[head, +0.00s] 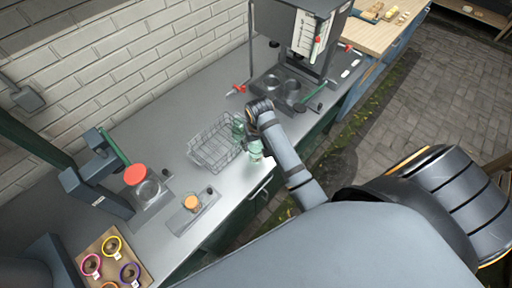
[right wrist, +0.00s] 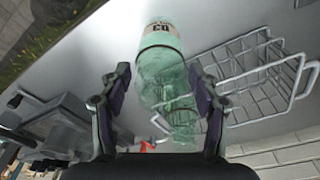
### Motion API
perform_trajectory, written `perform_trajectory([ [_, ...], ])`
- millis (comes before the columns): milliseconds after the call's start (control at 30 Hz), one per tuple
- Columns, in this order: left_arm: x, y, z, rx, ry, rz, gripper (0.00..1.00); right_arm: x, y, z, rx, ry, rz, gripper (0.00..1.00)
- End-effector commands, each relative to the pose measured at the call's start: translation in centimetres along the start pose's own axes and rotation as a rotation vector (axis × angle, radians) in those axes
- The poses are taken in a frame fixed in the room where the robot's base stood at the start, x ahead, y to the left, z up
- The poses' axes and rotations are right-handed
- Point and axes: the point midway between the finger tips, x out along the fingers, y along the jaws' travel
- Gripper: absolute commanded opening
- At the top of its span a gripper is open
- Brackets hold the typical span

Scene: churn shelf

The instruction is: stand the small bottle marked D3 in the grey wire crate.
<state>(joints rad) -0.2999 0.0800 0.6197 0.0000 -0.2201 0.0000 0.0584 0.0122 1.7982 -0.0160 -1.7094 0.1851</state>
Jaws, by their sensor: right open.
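A clear green bottle (head: 255,150) stands by the counter's front edge, right of the grey wire crate (head: 196,160). In the right wrist view this bottle (right wrist: 163,65) is nearest; its label is upside down and looks like D3, though I cannot read it surely. A second green bottle (head: 238,128) stands beside the crate's right side, and shows behind the first in the wrist view (right wrist: 183,125). My right gripper (head: 252,112) is open above the bottles. In its wrist view the fingers (right wrist: 158,100) are on either side of the near bottle, apart from it. My left gripper is not seen.
A machine (head: 300,40) with a tray and red- and green-handled tools stands behind at the right. The counter behind the crate is clear.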

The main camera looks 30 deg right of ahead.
Motion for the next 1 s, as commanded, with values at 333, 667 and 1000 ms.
perform_trajectory([
  [333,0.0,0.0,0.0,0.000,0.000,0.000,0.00,-0.1,0.0,0.0,0.000,0.000,0.000,0.31],
  [667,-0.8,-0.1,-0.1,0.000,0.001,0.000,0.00,-1.1,0.0,-0.2,0.000,0.002,0.000,0.00],
  [1000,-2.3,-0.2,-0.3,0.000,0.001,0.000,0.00,-3.1,0.0,-0.5,0.000,0.001,0.000,0.00],
])
